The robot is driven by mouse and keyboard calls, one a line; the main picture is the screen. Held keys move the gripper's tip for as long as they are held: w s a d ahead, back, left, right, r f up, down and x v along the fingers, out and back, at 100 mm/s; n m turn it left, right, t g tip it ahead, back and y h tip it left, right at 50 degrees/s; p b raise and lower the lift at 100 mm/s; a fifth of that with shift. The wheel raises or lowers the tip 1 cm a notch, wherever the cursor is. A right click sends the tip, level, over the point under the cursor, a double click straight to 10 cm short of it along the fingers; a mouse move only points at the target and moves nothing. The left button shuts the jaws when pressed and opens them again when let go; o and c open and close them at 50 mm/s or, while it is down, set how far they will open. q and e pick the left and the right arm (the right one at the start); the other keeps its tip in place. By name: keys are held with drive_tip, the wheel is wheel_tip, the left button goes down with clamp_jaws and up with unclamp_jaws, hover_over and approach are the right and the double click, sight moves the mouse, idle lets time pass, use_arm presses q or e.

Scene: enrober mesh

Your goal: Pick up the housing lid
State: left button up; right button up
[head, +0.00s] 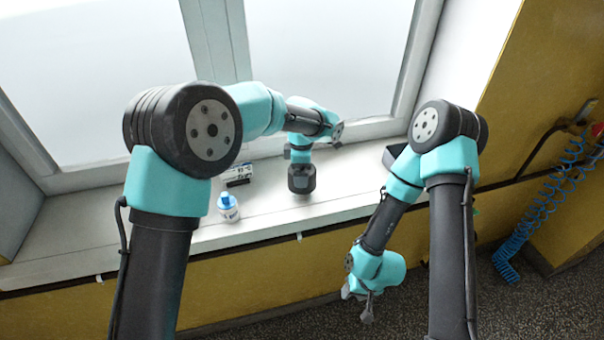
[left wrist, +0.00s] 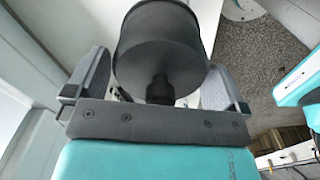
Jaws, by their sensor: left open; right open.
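A dark round piece with a short narrow knob, which looks like the housing lid (head: 301,187), stands on the white sill, and it fills the top middle of the left wrist view (left wrist: 160,45). My left gripper (head: 302,169) is right above it, pointing down. In the left wrist view its two grey fingers are spread on either side of the dark piece and its knob, with gaps showing. I cannot tell whether either finger touches it. My right gripper (head: 358,303) is open and empty, low in front of the sill over the speckled floor.
A white bottle with a blue cap (head: 228,209) and a small white labelled box (head: 238,172) stand left of the dark piece. A dark tray (head: 393,154) lies to the right, partly behind my right arm. The window frame (head: 215,40) rises behind. A blue coiled hose (head: 545,205) hangs far right.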

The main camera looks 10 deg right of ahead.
use_arm(q)
drive_tip(key=shift+f, duration=0.15)
idle(0.3)
drive_tip(key=c, duration=0.6)
wheel_tip(320, 180, up, 10)
drive_tip(key=shift+r, duration=0.1)
idle(0.4)
idle(0.3)
